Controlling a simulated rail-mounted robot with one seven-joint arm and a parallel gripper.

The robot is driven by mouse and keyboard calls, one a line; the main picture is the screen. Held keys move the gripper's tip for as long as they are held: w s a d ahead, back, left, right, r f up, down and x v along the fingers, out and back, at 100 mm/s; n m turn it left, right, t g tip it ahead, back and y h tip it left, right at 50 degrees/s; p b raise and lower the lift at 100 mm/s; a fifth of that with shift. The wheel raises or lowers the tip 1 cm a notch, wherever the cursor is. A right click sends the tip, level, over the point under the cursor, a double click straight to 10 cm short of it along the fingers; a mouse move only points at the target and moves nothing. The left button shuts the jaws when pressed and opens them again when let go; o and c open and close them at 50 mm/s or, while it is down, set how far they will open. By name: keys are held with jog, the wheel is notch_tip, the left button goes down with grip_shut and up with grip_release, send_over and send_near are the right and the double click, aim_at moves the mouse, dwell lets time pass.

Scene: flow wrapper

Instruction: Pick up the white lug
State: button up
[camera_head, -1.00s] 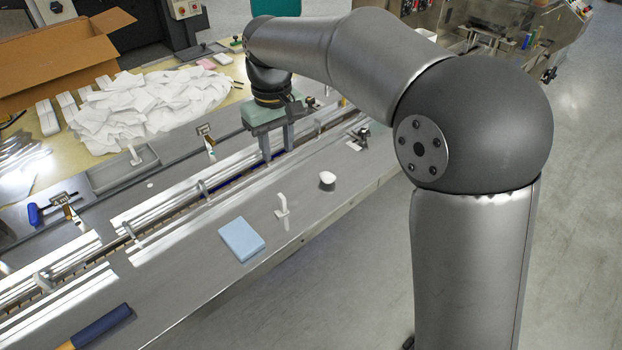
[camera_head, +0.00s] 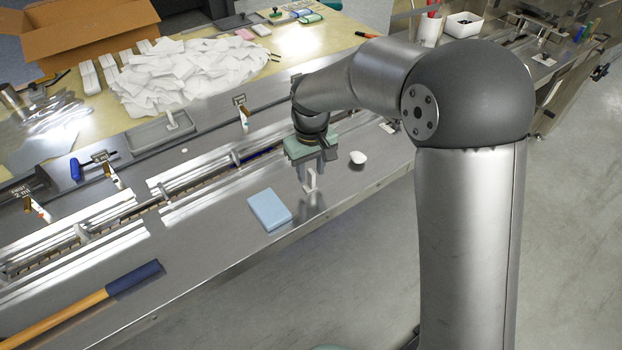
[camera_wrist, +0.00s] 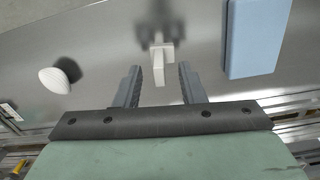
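The white lug (camera_head: 312,181), a small upright piece with a thin post, stands on the steel deck of the machine. It also shows in the wrist view (camera_wrist: 161,62), near the top middle. My gripper (camera_head: 310,175) points down over the lug, its fingers spread. In the wrist view my gripper (camera_wrist: 160,70) has one finger on each side of the lug, with a visible gap on both sides. In the head view the fingers partly hide the lug. Whether the fingertips are at the height of the lug's base is hard to tell.
A light blue block (camera_head: 269,209) lies left of the lug, and a white rounded piece (camera_head: 357,157) sits to its right. The guide rails (camera_head: 190,187) run behind. A wooden-handled tool (camera_head: 80,305) lies at front left. White packets (camera_head: 190,72) pile on the back table.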

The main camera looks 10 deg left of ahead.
aim_at(311, 171)
jog(key=shift+f, duration=1.5)
grip_shut()
jog(key=shift+r, duration=0.1)
